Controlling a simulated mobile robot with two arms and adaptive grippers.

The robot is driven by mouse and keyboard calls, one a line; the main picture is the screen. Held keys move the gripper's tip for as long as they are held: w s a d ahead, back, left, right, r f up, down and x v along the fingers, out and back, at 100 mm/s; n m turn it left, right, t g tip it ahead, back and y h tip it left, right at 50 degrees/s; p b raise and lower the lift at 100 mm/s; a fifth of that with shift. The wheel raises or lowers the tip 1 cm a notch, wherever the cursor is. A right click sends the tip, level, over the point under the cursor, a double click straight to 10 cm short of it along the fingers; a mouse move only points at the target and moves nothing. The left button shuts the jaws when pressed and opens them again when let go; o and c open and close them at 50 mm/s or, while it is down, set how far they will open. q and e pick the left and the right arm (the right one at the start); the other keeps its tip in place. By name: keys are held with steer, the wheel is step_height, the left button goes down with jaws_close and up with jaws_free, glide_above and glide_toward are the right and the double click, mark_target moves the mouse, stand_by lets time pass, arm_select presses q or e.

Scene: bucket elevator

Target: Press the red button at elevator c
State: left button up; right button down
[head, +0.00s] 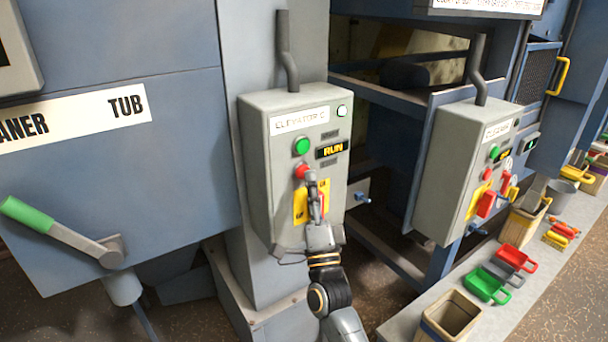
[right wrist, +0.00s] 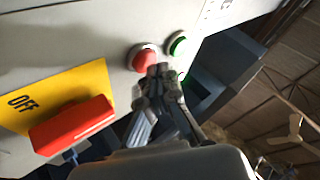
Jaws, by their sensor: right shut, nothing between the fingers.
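The elevator C control box (head: 257,140) is a grey box on a column, with a label (head: 300,119) that reads as elevator C. Its red button (head: 301,171) sits below a green button (head: 302,146) and a display reading RUN (head: 332,149). My right gripper (head: 312,177) is shut and empty, its tips at the red button's lower right. In the right wrist view the fingertips (right wrist: 161,72) overlap the edge of the red button (right wrist: 145,58); I cannot tell whether they touch. The green button (right wrist: 179,45) is beside it. My left gripper is not in view.
A yellow plate (right wrist: 85,80) with a red switch handle (right wrist: 72,126) is close to my right gripper. A second control box (head: 455,165) stands to the right. A ledge holds coloured scoops (head: 486,284) and a bin (head: 449,315). A green-handled lever (head: 62,230) is at left.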

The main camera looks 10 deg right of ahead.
steer(key=shift+w+a+b, duration=0.2)
steer(key=shift+w+b, duration=0.1)
steer(key=shift+w, duration=0.15)
stand_by(0.8)
steer(key=shift+s, duration=0.15)
steer(key=shift+s+d+p, duration=0.3)
steer(key=shift+s+p, duration=0.1)
steer(key=shift+s, duration=0.3)
steer(key=shift+s+d+p, duration=0.3)
steer(key=shift+s, duration=0.5)
steer(key=shift+s+d+p, duration=0.25)
steer(key=shift+s+p, duration=0.05)
steer(key=shift+s, duration=0.45)
steer(key=shift+s+d+p, duration=0.3)
steer(key=shift+s, duration=0.5)
steer(key=shift+f, duration=0.1)
